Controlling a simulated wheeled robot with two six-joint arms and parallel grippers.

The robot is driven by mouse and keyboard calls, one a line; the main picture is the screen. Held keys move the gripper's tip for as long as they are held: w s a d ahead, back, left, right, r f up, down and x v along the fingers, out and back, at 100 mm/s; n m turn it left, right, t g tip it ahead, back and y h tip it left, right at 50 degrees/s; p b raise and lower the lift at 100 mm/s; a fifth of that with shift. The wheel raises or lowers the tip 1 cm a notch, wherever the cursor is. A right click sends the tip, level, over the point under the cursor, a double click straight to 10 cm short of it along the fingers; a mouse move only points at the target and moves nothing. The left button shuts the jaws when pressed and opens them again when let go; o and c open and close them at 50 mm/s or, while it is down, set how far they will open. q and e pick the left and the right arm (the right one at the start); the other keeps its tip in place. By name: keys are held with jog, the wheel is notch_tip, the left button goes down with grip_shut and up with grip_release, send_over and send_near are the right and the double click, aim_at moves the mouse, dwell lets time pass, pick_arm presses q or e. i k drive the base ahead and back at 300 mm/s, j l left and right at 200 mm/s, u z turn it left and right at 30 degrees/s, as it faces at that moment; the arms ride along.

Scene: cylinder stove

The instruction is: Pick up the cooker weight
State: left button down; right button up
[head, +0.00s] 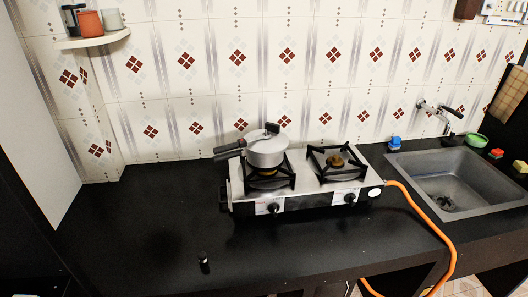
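A small dark upright piece with a pale top, which looks like the cooker weight (204,263), stands on the black counter (140,215) near its front edge, left of the middle. A grey pressure cooker (266,150) with a black handle pointing left sits on the left burner of the stove (305,208). The top of its lid has a dark fitting, too small to make out. Neither of my grippers shows in the head view.
An orange gas hose (443,235) runs from the stove's right side down over the counter's front edge. A grey sink (455,177) is at the right, with small coloured items around it. The right burner (337,162) is bare. The counter around the weight is clear.

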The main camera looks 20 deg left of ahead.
aim_at(203, 260)
jog(key=l+u, duration=0.1)
jog(key=u, duration=0.4)
jog(key=i+l+u, duration=0.1)
jog(key=u, duration=0.4)
jog(key=l+u, duration=0.2)
jog(key=u, duration=0.3)
